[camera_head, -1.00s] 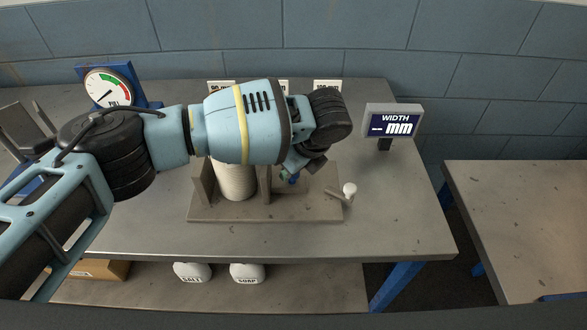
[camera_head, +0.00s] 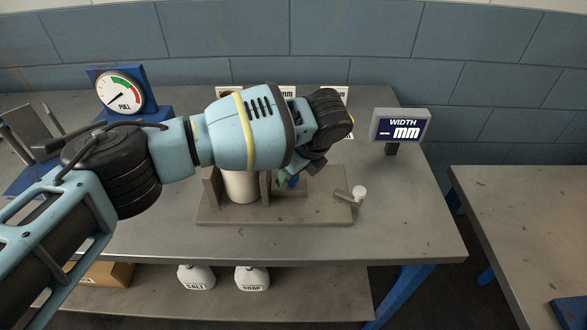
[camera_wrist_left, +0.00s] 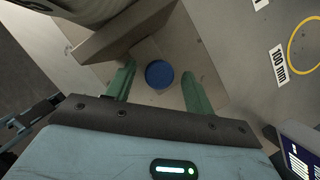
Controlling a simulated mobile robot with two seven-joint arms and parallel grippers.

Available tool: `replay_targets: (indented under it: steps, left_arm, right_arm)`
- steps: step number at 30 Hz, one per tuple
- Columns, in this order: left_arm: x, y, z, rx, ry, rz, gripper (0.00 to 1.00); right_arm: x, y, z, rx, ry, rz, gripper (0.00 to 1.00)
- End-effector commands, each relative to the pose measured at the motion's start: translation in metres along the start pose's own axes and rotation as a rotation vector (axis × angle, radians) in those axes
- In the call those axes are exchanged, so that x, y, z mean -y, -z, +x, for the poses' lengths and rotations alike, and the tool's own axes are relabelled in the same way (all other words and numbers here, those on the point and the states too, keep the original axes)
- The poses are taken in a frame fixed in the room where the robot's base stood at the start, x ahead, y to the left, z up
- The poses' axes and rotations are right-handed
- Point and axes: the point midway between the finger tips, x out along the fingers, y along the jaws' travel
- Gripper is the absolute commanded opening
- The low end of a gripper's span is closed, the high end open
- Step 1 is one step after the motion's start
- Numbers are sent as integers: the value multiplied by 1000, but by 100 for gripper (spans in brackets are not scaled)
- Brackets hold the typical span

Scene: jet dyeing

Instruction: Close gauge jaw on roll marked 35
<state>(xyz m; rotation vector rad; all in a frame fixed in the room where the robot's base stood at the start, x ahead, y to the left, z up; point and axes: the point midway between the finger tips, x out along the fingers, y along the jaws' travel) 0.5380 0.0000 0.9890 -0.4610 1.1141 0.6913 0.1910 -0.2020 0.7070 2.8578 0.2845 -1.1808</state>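The gauge stands on a flat base (camera_head: 325,212) on the bench. A pale roll (camera_head: 241,187) stands upright between a left plate (camera_head: 211,189) and an upright jaw plate (camera_head: 265,188). My left arm hides the roll's top, and I cannot read a 35 on it. In the left wrist view, the jaw plate (camera_wrist_left: 122,32) lies beside the roll (camera_wrist_left: 75,6), and a round blue knob (camera_wrist_left: 159,74) sits right of the plate. My left gripper (camera_wrist_left: 158,84) is open, with one green finger on each side of the knob and visible gaps. My right gripper is out of view.
A lever with a white ball (camera_head: 359,193) is at the base's right end. The width display (camera_head: 400,127) shows dashes and mm. A pull dial (camera_head: 121,93) stands back left. A 100 mm label (camera_wrist_left: 281,66) lies near a yellow ring. The bench's right front is clear.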

Motion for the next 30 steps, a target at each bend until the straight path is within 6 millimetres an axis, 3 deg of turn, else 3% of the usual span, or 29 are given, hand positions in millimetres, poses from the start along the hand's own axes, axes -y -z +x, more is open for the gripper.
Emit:
replay_targets:
  steps: [8,21,30]
  left_arm:
    - [0,0,-2,0,1,0,53]
    - [1,0,-63,0,3,0,53]
    - [0,0,-78,0,0,0,53]
  right_arm:
    - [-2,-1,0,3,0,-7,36]
    - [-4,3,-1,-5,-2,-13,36]
    - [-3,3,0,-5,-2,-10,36]
